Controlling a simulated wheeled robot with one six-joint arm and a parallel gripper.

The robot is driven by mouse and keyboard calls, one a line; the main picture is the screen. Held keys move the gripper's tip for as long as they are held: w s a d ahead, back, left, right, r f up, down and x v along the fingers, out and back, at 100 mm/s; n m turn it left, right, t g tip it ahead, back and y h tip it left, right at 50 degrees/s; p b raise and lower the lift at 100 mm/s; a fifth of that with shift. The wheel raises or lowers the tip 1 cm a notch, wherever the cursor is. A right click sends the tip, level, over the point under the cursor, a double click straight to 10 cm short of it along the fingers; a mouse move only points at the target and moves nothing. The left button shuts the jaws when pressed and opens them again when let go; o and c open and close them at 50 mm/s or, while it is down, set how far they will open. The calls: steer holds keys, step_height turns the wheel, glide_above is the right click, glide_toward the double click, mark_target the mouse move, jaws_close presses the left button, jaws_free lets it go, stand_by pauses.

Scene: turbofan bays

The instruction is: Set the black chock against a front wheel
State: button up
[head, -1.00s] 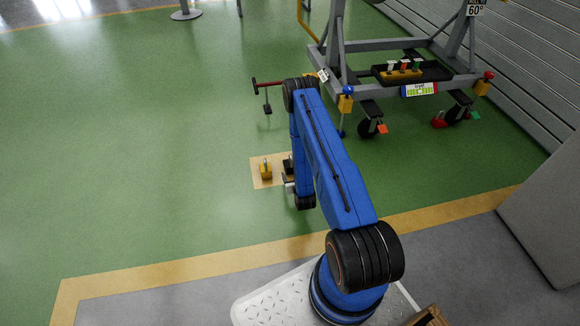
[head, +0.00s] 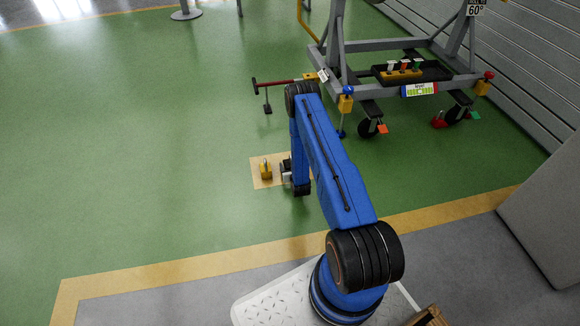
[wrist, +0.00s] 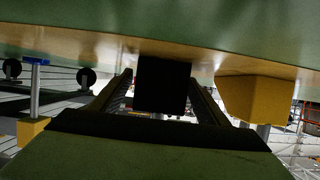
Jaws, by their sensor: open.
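The black chock (wrist: 160,84) sits on the tan mat (head: 257,181). In the wrist view it stands between my gripper's two fingers, with a finger on each side. My gripper (wrist: 160,78) is open around it; I cannot tell whether a finger touches it. In the head view my arm mostly hides the chock and gripper. A yellow chock (head: 265,170) stands just left on the mat; it also shows in the wrist view (wrist: 257,100). The grey stand's front wheels are the left one (head: 366,127) and the right one (head: 453,114).
A red chock (head: 438,121) lies beside the right front wheel. A red tow bar (head: 275,83) reaches left from the stand (head: 385,88). A black tray (head: 430,71) sits on the frame. Green floor is clear to the left.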

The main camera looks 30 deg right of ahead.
steer(key=shift+c, duration=0.6)
steer(key=c, duration=1.4)
steer(key=shift+o, duration=0.2)
steer(key=shift+r, duration=0.1)
